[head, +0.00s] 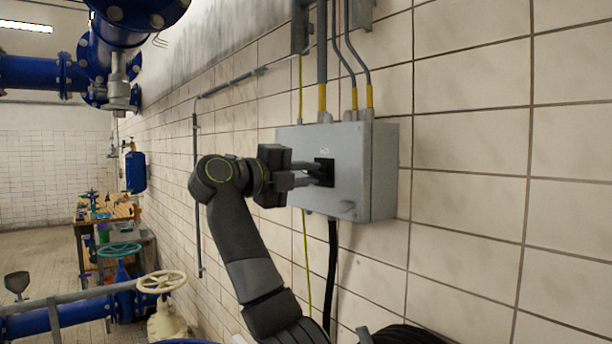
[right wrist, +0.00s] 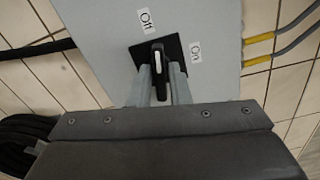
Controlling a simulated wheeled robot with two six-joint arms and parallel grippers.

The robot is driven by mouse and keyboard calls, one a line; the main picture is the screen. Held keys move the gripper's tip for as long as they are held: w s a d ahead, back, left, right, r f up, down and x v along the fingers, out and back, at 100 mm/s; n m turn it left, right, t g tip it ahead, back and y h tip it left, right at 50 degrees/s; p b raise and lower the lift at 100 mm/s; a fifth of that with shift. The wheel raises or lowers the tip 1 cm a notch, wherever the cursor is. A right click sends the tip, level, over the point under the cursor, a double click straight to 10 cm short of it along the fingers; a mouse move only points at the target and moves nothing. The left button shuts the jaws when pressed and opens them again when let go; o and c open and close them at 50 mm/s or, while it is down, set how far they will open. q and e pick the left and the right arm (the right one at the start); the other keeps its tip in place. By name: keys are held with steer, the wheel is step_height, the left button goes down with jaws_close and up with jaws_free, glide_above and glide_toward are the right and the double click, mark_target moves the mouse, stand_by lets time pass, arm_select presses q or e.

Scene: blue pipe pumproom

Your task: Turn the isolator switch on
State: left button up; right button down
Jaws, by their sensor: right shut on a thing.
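The isolator switch is a black handle with a white stripe (right wrist: 157,62) on a square black plate (right wrist: 174,48), on the front of a grey wall box (head: 382,160). In the right wrist view the "Off" label (right wrist: 148,21) is above the handle and the "On" label (right wrist: 196,52) is to its right. The handle's white-striped end points up, roughly toward "Off". My right gripper (head: 318,173) reaches the box front from the left, its two fingers shut on the handle from both sides. In the head view the fingers partly hide the handle. My left gripper is not in view.
Conduits with yellow ends (head: 369,97) enter the box top, and a black cable (head: 332,270) hangs below. A coiled black hose (head: 405,335) is at the bottom. Blue pipes (head: 30,72), valve wheels (head: 162,282) and a workbench (head: 105,212) are at left. The tiled wall right of the box is clear.

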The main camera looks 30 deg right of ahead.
steer(key=m, duration=0.4)
steer(key=shift+f+m+b, duration=0.1)
steer(key=shift+m+b, duration=0.2)
steer(key=m, duration=0.3)
steer(key=shift+m, duration=0.3)
steer(key=m, duration=0.3)
steer(key=shift+m+b, duration=0.3)
steer(key=shift+b, duration=0.05)
steer(key=shift+m, duration=1.9)
steer(key=c, duration=1.5)
jaws_free()
